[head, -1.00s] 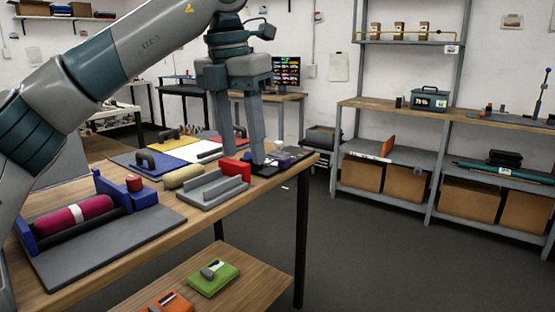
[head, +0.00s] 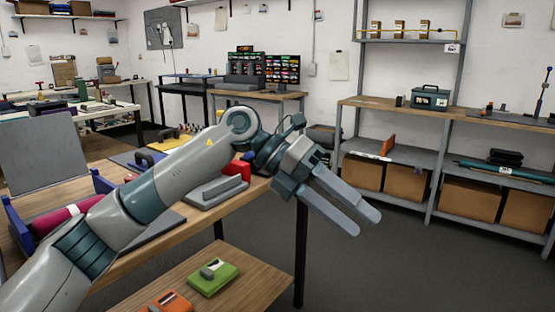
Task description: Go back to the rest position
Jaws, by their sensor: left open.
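My left gripper (head: 366,222) is in the middle of the head view, beyond the right end of the wooden table (head: 190,238). Its two fingers point down and to the right, open, with nothing between them. My left arm comes in from the lower left and crosses over the table, hiding part of what lies there. My right gripper does not show.
On the table are a magenta roll (head: 62,215) in a blue holder, a grey block fixture (head: 215,194) and a red block (head: 238,170). The lower shelf holds a green item (head: 213,279) and an orange one (head: 172,302). Open floor (head: 400,270) lies right of the table.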

